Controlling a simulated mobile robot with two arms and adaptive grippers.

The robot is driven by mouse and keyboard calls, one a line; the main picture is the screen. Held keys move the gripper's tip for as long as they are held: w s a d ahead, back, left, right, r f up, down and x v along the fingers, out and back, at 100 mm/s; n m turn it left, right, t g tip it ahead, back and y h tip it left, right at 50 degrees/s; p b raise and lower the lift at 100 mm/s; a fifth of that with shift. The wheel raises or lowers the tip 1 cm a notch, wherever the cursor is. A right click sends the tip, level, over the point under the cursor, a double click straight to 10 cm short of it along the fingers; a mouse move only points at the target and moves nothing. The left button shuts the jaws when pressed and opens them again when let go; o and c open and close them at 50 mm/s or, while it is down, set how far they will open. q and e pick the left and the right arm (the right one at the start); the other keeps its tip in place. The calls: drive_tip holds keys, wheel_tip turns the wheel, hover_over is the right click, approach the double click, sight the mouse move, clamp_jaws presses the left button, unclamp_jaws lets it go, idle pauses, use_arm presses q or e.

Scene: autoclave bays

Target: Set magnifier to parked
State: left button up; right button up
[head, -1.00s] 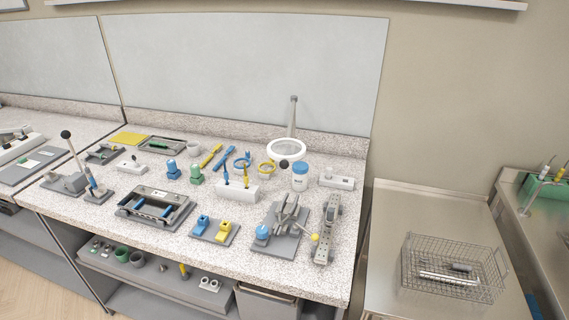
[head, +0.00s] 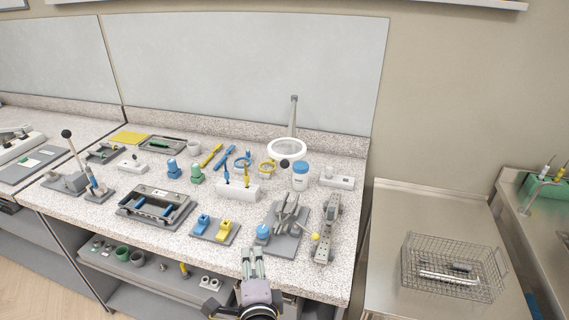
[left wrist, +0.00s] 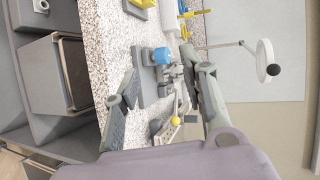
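The magnifier (head: 287,147) is a white ring lens on a grey post at the back of the bench. A dark ball knob (head: 284,163) sits at its front rim. In the left wrist view the magnifier (left wrist: 265,58) is at the upper right, on a thin arm, with the dark knob (left wrist: 273,69) on it. My left gripper (head: 252,250) is at the bench's front edge, well in front of the magnifier and apart from it. In the left wrist view its fingers (left wrist: 166,88) are spread with nothing held between them. My right gripper is not in view.
A grey clamp fixture (head: 288,228) and a lever device with a yellow ball (head: 326,230) stand near the front right. A blue-lidded jar (head: 300,177), a white holder with upright tools (head: 237,191) and coloured rings crowd the space before the magnifier. A wire basket (head: 452,268) is on the right.

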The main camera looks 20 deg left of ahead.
sight(285, 167)
use_arm(q)
drive_tip(key=w+d+r+m+t, duration=0.4)
drive_tip(key=d+r+m+t, duration=0.25)
drive_tip(key=r, duration=0.45)
drive_tip(key=shift+m, duration=0.35)
drive_tip(key=p+x, duration=0.5)
drive_tip(key=x, duration=1)
drive_tip(key=shift+w+a+r+p, duration=0.1)
drive_tip(key=shift+w+r+p, duration=0.05)
drive_tip(key=shift+p, duration=0.25)
drive_tip(key=shift+w+a, duration=0.25)
drive_tip(key=shift+w, duration=0.4)
drive_tip(key=shift+r, duration=0.1)
clamp_jaws()
